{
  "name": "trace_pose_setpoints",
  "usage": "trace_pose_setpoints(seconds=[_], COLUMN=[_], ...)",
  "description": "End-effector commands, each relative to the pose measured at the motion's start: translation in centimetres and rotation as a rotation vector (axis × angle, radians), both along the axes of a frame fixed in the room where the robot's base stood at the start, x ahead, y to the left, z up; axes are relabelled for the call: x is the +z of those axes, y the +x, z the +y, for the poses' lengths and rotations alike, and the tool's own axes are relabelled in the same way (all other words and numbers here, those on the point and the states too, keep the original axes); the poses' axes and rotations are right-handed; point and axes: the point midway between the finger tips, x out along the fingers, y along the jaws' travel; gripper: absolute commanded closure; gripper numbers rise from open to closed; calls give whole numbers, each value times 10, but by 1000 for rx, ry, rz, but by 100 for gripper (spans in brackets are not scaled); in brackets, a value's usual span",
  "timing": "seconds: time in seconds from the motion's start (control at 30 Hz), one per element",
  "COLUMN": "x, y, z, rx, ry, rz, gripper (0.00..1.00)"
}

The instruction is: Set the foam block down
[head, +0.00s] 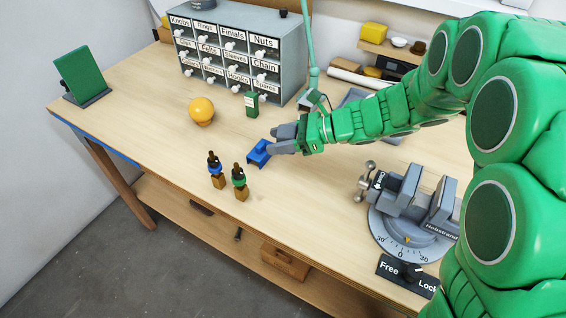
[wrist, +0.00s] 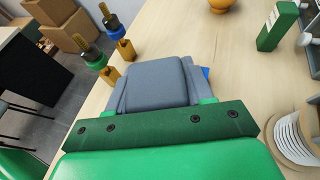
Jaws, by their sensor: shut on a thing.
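The blue foam block (head: 259,153) is at the tips of my gripper (head: 275,141), near the middle of the bench in the head view. My gripper's grey fingers are shut on it. The block has a notched shape, and part of it is hidden by the fingers. It is low over the wooden bench top (head: 330,200); I cannot tell whether it touches the wood. In the wrist view, my gripper (wrist: 155,80) hides most of the block, and only a small blue edge (wrist: 206,72) shows at the right.
Two dark-topped fittings on brass-coloured blocks (head: 217,181) (head: 240,194) stand left and nearer the front edge. A labelled drawer cabinet (head: 240,50) is at the back, a grey vise (head: 410,205) at right.

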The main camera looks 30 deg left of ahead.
Motion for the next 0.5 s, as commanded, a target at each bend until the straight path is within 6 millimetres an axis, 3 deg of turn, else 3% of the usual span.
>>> trace_pose_setpoints(seconds=[0.2, 0.5], x=[-31, -47], y=[0, 0], z=[-1, -1], rx=[-1, -2], ry=[-2, -1], rz=[2, 2], gripper=[77, 77])
